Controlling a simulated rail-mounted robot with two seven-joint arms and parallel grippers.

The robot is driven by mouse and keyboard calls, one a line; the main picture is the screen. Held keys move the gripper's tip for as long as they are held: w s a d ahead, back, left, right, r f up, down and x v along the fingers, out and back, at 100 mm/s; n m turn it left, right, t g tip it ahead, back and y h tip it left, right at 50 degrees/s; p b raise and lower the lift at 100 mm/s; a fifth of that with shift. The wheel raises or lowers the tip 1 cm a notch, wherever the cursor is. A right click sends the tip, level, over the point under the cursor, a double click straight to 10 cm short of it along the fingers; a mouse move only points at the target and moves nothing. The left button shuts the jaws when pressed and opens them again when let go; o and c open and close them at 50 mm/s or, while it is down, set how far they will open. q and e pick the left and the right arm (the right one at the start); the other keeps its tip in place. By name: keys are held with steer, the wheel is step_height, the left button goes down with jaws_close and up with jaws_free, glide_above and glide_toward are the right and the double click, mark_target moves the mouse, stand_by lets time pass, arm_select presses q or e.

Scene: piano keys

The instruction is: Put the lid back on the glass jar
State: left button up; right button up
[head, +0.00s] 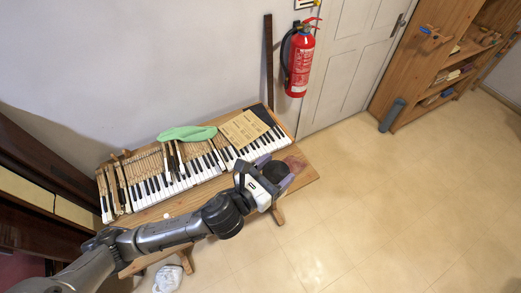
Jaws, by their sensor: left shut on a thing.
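My left gripper (280,178) is over the right end of the wooden table (306,176). It is shut on a dark round thing that looks like the lid (274,170). Just beyond it, near the table's right corner, is a reddish-brown round shape (296,162). It may be the glass jar seen from above, but it is too small to be sure. I cannot tell whether the lid touches it. My right gripper is not in view.
Rows of piano keys (165,187) with loose wooden key parts cover most of the table. A green cloth (187,133) and a tan printed sheet (243,128) lie on them. A red fire extinguisher (300,62) hangs on the wall. The floor at right is clear.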

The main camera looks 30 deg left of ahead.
arm_select(q)
steer(key=d+f+m+g+h, duration=0.3)
steer(key=d+f+m+h, duration=0.1)
steer(key=d, duration=0.4)
steer(key=shift+s+f+h, duration=0.25)
steer(key=shift+f+h, duration=0.65)
steer(key=shift+h, duration=0.1)
steer(key=shift+c, duration=0.4)
steer(key=shift+f, duration=0.15)
step_height(320, 180, down, 30)
steer(key=b, duration=3)
steer(key=shift+f+b, duration=0.15)
steer(key=shift+b, duration=0.2)
